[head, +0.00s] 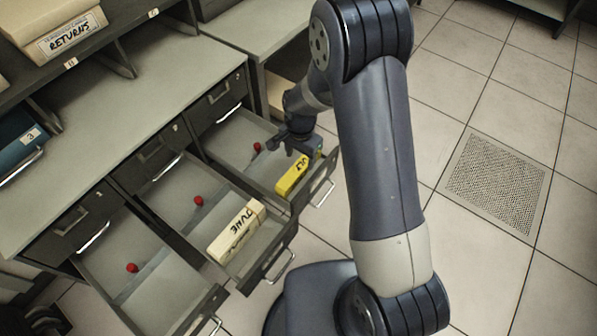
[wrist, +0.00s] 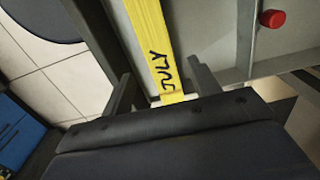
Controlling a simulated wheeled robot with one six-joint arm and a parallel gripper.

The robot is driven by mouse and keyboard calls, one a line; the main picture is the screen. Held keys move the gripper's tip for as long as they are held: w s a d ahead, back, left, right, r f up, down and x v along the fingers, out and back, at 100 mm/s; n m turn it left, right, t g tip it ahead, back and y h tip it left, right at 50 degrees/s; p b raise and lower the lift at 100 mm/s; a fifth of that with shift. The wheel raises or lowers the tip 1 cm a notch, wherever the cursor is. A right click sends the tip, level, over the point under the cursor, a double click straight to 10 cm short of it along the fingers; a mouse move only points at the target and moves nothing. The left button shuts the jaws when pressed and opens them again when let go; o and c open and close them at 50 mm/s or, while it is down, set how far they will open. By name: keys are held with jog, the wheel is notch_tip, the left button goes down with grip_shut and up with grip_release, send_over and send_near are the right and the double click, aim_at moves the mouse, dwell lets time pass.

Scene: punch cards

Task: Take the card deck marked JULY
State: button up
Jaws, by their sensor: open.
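The yellow card deck marked JULY (head: 293,176) lies in the open right-hand drawer (head: 238,139), towards its front end. In the wrist view the JULY deck (wrist: 152,48) runs up from between the fingers, with its lettering facing me. My gripper (head: 290,143) is at the deck's back end in the head view. In the wrist view my gripper (wrist: 160,85) is open, with one finger on each side of the deck. Gaps show between the deck and both fingers. The far ends of the deck are cut off or hidden by my gripper.
A cream deck marked JUNE (head: 236,231) lies in the middle open drawer (head: 178,196). The left open drawer (head: 119,254) holds no deck. Each drawer has a red knob, such as this one (head: 257,146). A RETURNS box (head: 62,38) sits on the shelf above. Tiled floor (head: 465,105) is clear at right.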

aim_at(299, 167)
jog(key=shift+s+a+f+p, duration=0.1)
jog(key=shift+f+p, duration=0.15)
jog(key=shift+f, duration=1.15)
jog(key=shift+s+a+f+p, duration=0.1)
jog(key=shift+f+p, duration=0.1)
jog(key=shift+f, duration=1.15)
grip_shut()
